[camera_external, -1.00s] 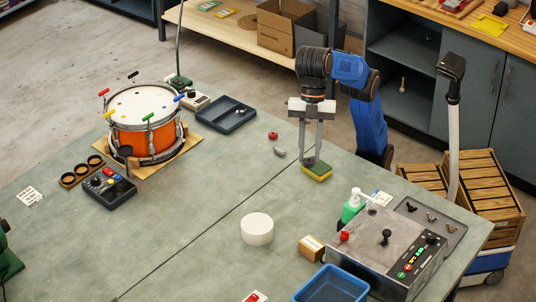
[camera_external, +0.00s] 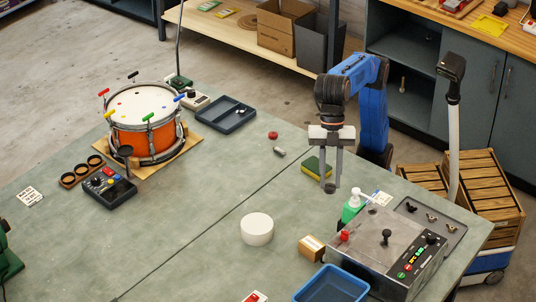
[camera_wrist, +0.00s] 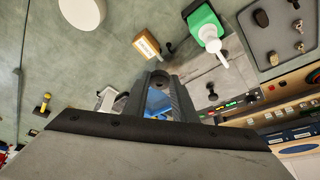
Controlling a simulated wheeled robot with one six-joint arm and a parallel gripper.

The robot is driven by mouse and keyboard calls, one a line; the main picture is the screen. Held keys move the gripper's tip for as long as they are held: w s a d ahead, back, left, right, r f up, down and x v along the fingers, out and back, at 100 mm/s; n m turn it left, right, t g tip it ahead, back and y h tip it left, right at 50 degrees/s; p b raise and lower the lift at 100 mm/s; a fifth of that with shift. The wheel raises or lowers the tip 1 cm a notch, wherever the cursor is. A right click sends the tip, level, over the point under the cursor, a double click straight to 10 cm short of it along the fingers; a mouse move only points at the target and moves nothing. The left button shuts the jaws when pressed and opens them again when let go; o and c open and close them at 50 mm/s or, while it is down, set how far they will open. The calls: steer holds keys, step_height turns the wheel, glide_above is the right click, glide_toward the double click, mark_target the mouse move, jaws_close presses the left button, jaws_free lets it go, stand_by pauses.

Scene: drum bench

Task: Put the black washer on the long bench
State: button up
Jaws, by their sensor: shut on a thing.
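A long wooden-topped bench (camera_external: 228,29) stands at the back. I cannot tell which surface is the long bench.
Near the gripper are a green pump bottle (camera_external: 352,207), a metal control box (camera_external: 385,240), a wooden block (camera_external: 311,247) and a blue bin (camera_external: 332,284). A white round block (camera_external: 257,229) stands left of them.

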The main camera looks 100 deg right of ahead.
mark_target(325, 241)
step_height(325, 241, down, 21)
steer(key=shift+r, duration=0.1)
stand_by(0.6)
steer(key=o, duration=1.1)
steer(key=v, duration=1.1)
steer(key=shift+d+r, duration=0.15)
steer(key=shift+r, duration=0.35)
steer(key=shift+c, duration=0.9)
